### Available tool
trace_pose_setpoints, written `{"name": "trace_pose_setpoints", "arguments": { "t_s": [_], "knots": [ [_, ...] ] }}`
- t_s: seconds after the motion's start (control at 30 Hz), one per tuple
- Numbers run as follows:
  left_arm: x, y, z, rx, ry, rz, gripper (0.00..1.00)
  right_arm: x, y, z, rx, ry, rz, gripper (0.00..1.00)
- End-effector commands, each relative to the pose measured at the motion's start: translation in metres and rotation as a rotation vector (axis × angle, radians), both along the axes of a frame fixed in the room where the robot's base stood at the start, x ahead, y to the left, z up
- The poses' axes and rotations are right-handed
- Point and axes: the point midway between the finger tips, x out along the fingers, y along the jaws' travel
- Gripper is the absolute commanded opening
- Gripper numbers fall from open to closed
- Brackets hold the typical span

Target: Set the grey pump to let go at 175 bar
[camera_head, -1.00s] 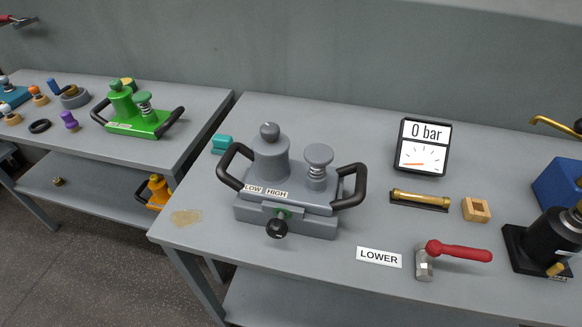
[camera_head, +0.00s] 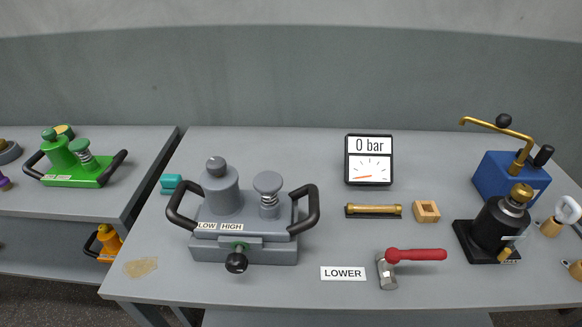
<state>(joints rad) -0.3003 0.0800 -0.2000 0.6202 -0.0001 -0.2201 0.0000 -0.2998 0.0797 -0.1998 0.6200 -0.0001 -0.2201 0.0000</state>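The grey pump (camera_head: 222,210) stands on the near bench at centre left, with a black handle at each side. It has a tall knobbed cylinder, a spring plunger (camera_head: 268,195) and a black ball knob (camera_head: 236,262) at its front, below the LOW and HIGH labels (camera_head: 220,227). The knob sits below the HIGH label. A gauge (camera_head: 369,160) behind it on the bench reads 0 bar. A LOWER sign (camera_head: 343,273) lies to the front right of the pump. Neither of my grippers is in view.
A green pump (camera_head: 75,165) is on the left bench, an orange one (camera_head: 108,240) below.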

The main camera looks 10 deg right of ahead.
Motion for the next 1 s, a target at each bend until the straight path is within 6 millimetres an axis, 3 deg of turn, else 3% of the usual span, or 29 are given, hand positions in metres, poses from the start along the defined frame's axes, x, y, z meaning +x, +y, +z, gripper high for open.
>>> {"name": "trace_pose_setpoints", "arguments": {
  "t_s": [0.97, 1.0],
  "knots": [
    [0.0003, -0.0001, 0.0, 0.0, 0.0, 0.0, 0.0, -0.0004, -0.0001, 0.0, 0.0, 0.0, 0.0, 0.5],
    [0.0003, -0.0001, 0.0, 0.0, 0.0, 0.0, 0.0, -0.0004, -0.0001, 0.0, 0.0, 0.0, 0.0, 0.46]
  ]
}}
